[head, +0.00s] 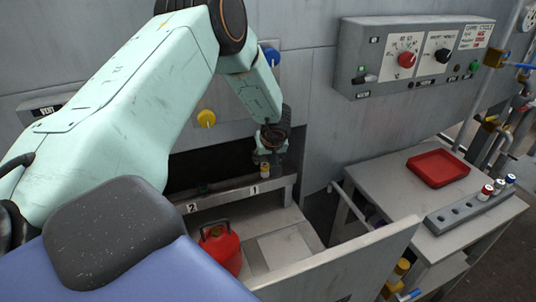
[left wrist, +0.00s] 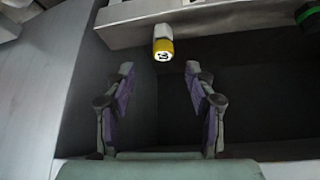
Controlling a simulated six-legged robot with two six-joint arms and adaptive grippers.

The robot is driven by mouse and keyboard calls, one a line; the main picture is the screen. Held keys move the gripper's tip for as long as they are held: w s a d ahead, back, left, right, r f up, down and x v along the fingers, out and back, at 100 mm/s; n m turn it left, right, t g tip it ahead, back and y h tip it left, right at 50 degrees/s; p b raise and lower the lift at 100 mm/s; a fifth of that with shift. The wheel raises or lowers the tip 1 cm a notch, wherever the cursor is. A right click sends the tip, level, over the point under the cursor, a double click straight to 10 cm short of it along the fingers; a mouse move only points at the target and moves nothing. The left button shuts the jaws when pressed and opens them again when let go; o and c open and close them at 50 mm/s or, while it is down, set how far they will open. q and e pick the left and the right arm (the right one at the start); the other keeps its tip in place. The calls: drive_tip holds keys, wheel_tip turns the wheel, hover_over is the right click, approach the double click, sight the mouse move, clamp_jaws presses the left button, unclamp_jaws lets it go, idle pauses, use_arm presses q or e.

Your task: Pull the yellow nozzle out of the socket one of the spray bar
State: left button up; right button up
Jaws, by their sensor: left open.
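The yellow nozzle (head: 265,170) stands upright with a pale upper part in socket one of the grey spray bar (head: 228,194), above the "1" label. My left gripper (head: 271,145) is just above the nozzle and partly overlaps it in the head view. In the left wrist view, the nozzle's yellow ring and pale body (left wrist: 163,48) show beyond and between the fingertips of my left gripper (left wrist: 158,72). The fingers are spread, with nothing between them. The spray bar (left wrist: 125,25) runs along the top there. My right gripper is not in view.
A dark green nozzle (head: 203,188) sits at socket two; it also shows in the left wrist view (left wrist: 309,14). A red can (head: 222,250) stands below the bar. At right are a red tray (head: 438,168) and a grey rack (head: 468,208) on a table.

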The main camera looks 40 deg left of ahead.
sight(265, 165)
use_arm(q)
drive_tip(key=x, duration=0.5)
drive_tip(key=shift+s+a+f+b, duration=0.25)
drive_tip(key=shift+a+f+b, duration=0.05)
drive_tip(key=shift+a, duration=0.05)
drive_tip(key=shift+w+f, duration=0.45)
drive_tip(key=shift+f, duration=0.1)
drive_tip(key=shift+s+a+f, duration=0.1)
drive_tip(key=shift+a+f, duration=0.05)
drive_tip(key=shift+a, duration=0.15)
drive_tip(key=shift+d, duration=0.2)
drive_tip(key=c, duration=0.5)
drive_tip(key=shift+a, duration=0.15)
drive_tip(key=c, duration=0.6)
drive_tip(key=o, duration=0.5)
clamp_jaws()
